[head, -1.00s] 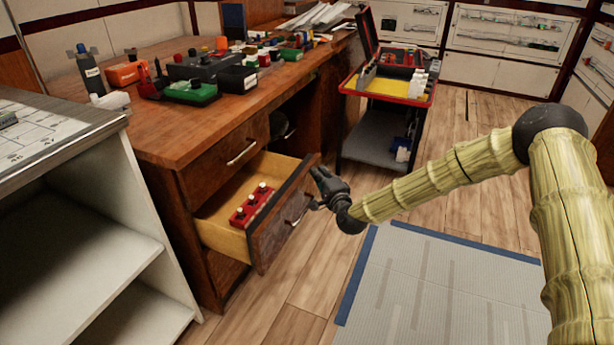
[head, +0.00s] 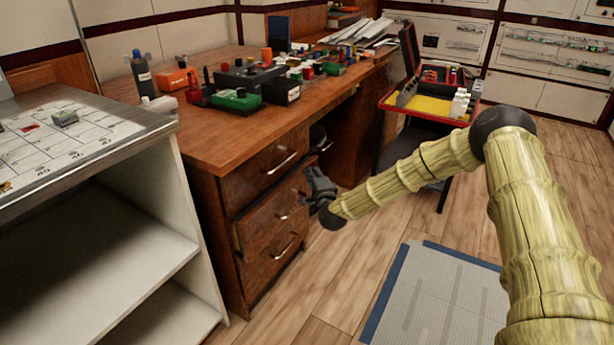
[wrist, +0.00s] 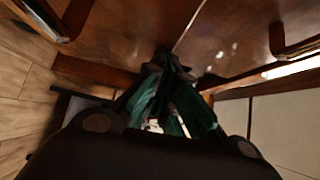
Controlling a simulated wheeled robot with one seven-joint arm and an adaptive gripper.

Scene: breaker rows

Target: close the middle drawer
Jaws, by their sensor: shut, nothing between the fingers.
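The middle drawer (head: 262,222) is in the front of the wooden desk (head: 225,140), between an upper drawer (head: 255,180) and a lower drawer (head: 268,265). Its front now sits almost flush, standing slightly proud at the left edge; its inside is hidden. My gripper (head: 316,185) is shut and empty at the right end of this drawer front, close to its handle (head: 292,213). In the wrist view my fingertips (wrist: 175,62) are up against or very near the wood; contact is unclear. Metal handles show at both sides there.
A white shelf unit (head: 120,210) stands left of the desk. Tools and boxes cover the desktop. A tool cart with a red case (head: 440,92) stands behind my arm. A grey mat with blue edging (head: 435,300) lies on the floor; wooden floor in front of the drawers is clear.

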